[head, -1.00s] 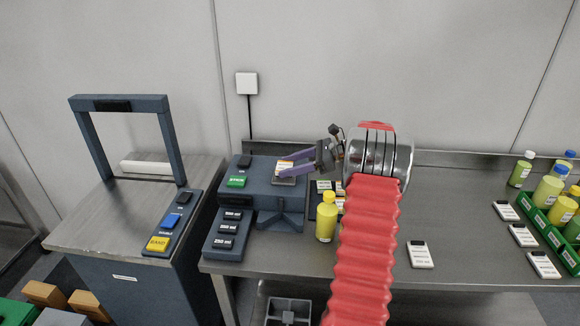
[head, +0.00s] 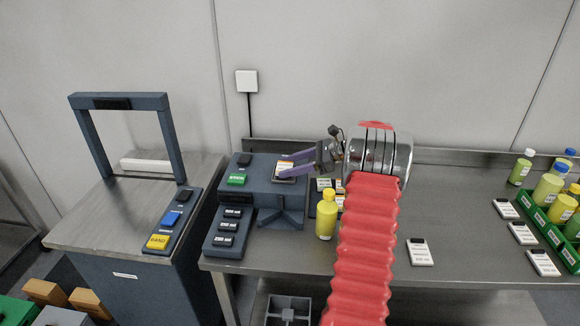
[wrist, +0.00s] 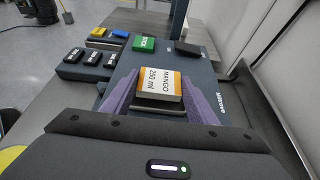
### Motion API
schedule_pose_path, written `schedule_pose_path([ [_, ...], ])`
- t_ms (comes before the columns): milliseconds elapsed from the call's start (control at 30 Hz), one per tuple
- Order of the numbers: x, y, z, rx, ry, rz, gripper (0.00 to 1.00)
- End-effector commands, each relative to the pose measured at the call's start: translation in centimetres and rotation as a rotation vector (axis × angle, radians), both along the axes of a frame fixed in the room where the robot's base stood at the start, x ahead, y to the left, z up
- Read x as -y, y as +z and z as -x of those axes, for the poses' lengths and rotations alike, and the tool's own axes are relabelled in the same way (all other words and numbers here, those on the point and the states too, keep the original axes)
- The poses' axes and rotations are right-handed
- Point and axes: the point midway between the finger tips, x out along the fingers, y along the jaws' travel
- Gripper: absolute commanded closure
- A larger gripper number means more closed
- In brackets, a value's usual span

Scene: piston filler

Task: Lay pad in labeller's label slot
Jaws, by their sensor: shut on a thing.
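The pad (wrist: 160,84) is a small white block with orange bands, marked MANGO 250 ml. It also shows in the head view (head: 284,170) over the right part of the labeller's top. The labeller (head: 262,190) is a dark blue machine with a green button (head: 236,179). My gripper (wrist: 163,98) is shut on the pad, with a purple finger on each side. A grey plate edge shows just under the pad's near end in the wrist view. The slot is mostly hidden by the pad and fingers; I cannot tell whether the pad touches its floor.
A yellow bottle (head: 326,215) stands right of the labeller, with other pads partly hidden behind it. A loose white pad (head: 419,252) lies on the bench. A green crate (head: 551,220) of bottles stands far right. Left is a machine with an upright frame (head: 122,103).

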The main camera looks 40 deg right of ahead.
Motion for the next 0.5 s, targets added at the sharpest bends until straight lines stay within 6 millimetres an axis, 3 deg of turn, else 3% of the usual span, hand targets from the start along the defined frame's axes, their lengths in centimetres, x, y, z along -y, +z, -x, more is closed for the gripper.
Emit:
schedule_pose_path([
  [500,0.00,-0.62,-0.01,0.001,0.000,0.001,0.70],
])
